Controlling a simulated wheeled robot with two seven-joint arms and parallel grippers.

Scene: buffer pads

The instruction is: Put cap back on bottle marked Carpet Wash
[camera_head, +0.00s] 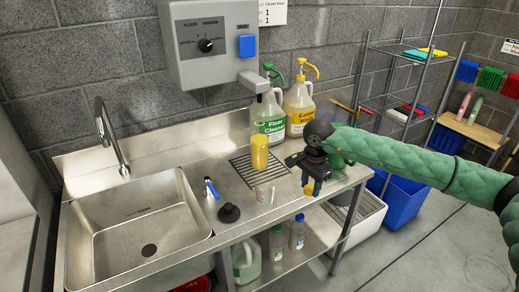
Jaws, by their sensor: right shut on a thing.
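The jug marked Carpet Wash (298,108) stands upright at the back of the steel counter, with a yellow pump top (305,70) on it. My right gripper (309,186) is over the counter's front right part, in front of the jug and well below its top. It points down and is shut on a small yellow piece, which looks like a cap (308,188); the fingers hide part of it. My left gripper is not in view.
The Floor Cleaner jug (268,118) stands left of the Carpet Wash jug. The sink (135,225) is left. Small bottles (297,236) stand below.

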